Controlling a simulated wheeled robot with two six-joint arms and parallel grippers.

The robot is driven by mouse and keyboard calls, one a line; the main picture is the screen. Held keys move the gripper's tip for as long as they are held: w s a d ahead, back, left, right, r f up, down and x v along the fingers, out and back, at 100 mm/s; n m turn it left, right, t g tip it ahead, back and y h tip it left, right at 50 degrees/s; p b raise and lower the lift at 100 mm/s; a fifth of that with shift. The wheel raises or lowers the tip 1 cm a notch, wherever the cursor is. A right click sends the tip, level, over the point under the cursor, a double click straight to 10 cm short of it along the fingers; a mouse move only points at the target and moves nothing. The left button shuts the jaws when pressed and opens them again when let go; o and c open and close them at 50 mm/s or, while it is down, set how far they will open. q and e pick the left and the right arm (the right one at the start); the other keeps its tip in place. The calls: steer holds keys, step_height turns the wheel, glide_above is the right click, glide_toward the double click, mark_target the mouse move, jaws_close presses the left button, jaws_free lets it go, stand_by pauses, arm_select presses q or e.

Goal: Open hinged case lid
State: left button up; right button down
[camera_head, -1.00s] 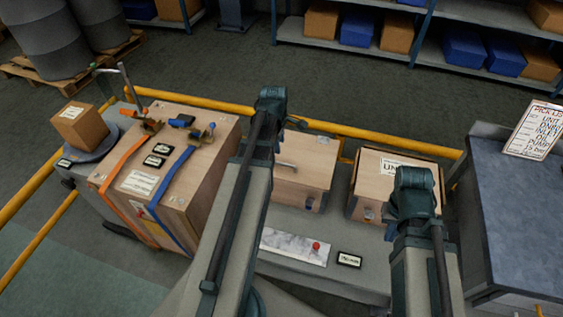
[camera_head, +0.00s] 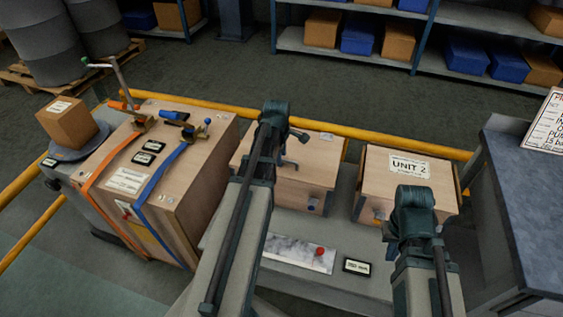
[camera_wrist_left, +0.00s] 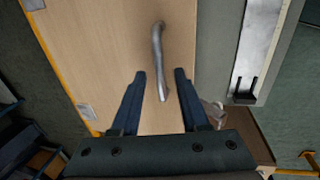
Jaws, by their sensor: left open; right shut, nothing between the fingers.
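A light wooden case (camera_head: 308,172) with a metal latch (camera_head: 312,208) on its front stands on the grey bench, its lid lying shut. Its curved metal handle (camera_wrist_left: 157,48) shows in the left wrist view. My left gripper (camera_wrist_left: 160,74) is open over the lid, and the handle's near end lies between its fingertips without a visible grip. In the head view my left gripper (camera_head: 290,158) is partly hidden by my own arm. My right gripper (camera_head: 390,236) is shut and empty in front of the UNIT 2 box, mostly hidden behind my forearm.
The wooden UNIT 2 box (camera_head: 405,178) stands right of the case. A large strapped crate (camera_head: 160,180) stands at left. A yellow rail (camera_head: 350,132) runs behind. A marble-patterned plate (camera_head: 298,253) lies in front. A blue-grey counter (camera_head: 525,190) is at far right.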

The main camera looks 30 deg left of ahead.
arm_select(q)
steer(key=shift+f, duration=0.1)
jaws_close()
stand_by(1.4)
